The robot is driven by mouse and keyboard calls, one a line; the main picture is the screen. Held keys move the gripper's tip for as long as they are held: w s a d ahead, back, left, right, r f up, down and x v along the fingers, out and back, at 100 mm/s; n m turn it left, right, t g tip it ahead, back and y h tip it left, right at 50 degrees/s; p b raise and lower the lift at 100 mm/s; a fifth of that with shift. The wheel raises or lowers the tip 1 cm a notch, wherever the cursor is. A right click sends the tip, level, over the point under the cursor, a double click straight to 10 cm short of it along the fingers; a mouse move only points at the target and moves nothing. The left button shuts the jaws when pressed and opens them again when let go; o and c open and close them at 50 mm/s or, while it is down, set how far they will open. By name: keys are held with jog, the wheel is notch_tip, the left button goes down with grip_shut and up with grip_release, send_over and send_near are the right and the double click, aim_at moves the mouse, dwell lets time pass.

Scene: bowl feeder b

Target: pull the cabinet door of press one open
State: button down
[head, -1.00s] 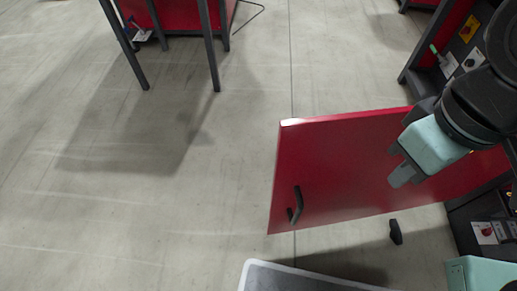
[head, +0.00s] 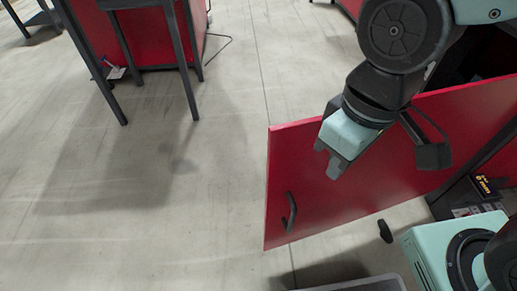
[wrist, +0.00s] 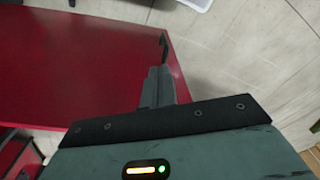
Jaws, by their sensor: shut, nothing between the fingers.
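The red cabinet door (head: 390,185) stands swung out from the dark frame at the right in the head view, over the floor. Its black bar handle (head: 290,211) is near the free edge at lower left. My gripper (head: 327,166) is shut and empty, pointing down and left, in front of the door's upper part in the picture and apart from the handle. In the wrist view the closed fingers (wrist: 157,88) overlap the red door panel (wrist: 80,60), with the dark handle (wrist: 163,45) beyond them. I cannot tell whether the fingers touch the door.
Another red machine on dark legs (head: 150,35) stands at the back left. A small black object (head: 385,231) shows below the door. A black and yellow label (head: 484,186) is on the frame at right. The floor left of the door is clear.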

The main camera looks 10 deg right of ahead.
jog(key=w+d+r+m+t+p, duration=0.1)
jog(key=w+d+r+m+p, duration=0.1)
jog(key=w+d+r+p, duration=0.35)
jog(key=w+d+r+m+t+p, duration=0.1)
jog(key=w+d+r+m+p, duration=0.15)
jog(key=d+r+p, duration=0.55)
jog(key=w+d+r+m+p, duration=0.3)
jog(key=w+d+r+p, duration=0.1)
jog(key=r+p, duration=0.55)
jog(key=w+a+f+n+g, duration=0.1)
jog(key=w+a+f+g, duration=0.25)
jog(key=a+f, duration=0.6)
jog(key=w+a+f+n+g, duration=0.15)
jog(key=w+a+f, duration=0.35)
jog(key=a, duration=0.7)
jog(key=s+a+f+g+h, duration=0.2)
jog(key=s+a+f, duration=0.2)
jog(key=a+f, duration=0.4)
jog(key=s+d+f, duration=0.2)
jog(key=s+f, duration=0.5)
jog(key=f, duration=0.1)
jog(key=shift+s+f+p, duration=0.2)
jog(key=shift+f+p, duration=0.1)
jog(key=shift+p, duration=0.15)
